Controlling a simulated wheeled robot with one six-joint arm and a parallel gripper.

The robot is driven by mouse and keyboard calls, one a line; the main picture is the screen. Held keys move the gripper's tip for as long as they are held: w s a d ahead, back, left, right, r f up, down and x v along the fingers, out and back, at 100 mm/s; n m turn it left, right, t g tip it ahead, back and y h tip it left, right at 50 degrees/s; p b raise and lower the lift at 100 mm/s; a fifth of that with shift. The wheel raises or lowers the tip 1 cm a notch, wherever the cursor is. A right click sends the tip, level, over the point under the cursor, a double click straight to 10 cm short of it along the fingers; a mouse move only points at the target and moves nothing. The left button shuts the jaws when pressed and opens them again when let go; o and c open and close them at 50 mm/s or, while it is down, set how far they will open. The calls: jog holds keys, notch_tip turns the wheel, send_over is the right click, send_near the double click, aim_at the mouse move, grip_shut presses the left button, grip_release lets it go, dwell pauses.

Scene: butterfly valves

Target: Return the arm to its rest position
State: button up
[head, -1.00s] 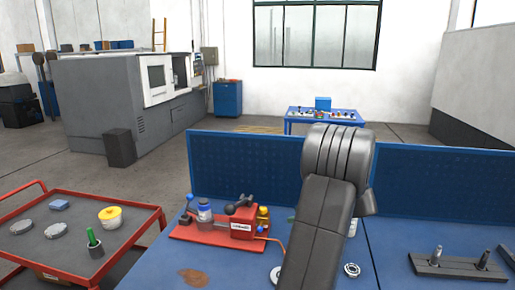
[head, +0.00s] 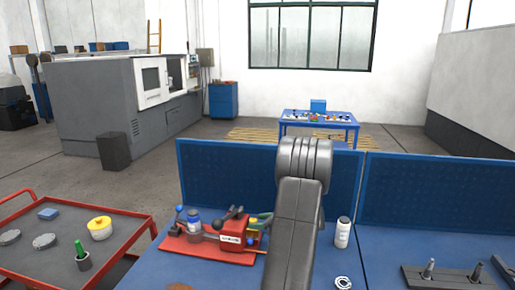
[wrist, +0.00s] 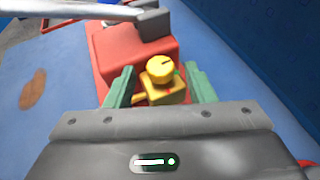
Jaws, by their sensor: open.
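My arm (head: 293,230) reaches forward over the blue workbench, with its end mostly hidden behind the arm link in the head view. In the wrist view my gripper (wrist: 160,80) is open, with one green finger on each side of a small yellow part with a round knob (wrist: 160,68). I cannot tell whether the fingers touch it. The yellow part stands beside the red block of a clamping fixture (head: 208,250), which also shows in the wrist view (wrist: 130,55).
A white bottle (head: 343,233) and a white ring (head: 343,283) are to the right of my arm. A dark rack with pegs (head: 455,279) is further right. A blue back panel (head: 225,180) rises behind the bench. A red-rimmed cart (head: 135,222) stands at left.

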jog(key=shift+w+a+f+n+g, duration=0.1)
jog(key=shift+w+a+n+g, duration=0.1)
jog(key=shift+w+n+g, duration=0.25)
jog(key=shift+w+d+n+g+y, duration=0.15)
jog(key=shift+n+g+y, duration=0.2)
jog(key=shift+n+g, duration=0.8)
jog(key=shift+w+n+g+y, duration=0.2)
jog(key=shift+n+g+y, duration=0.1)
jog(key=shift+n+g, duration=0.8)
jog(key=shift+w+d+n+g+y, duration=0.15)
jog(key=shift+n+g+y, duration=0.2)
jog(key=shift+n+g, duration=0.75)
jog(key=shift+g, duration=0.3)
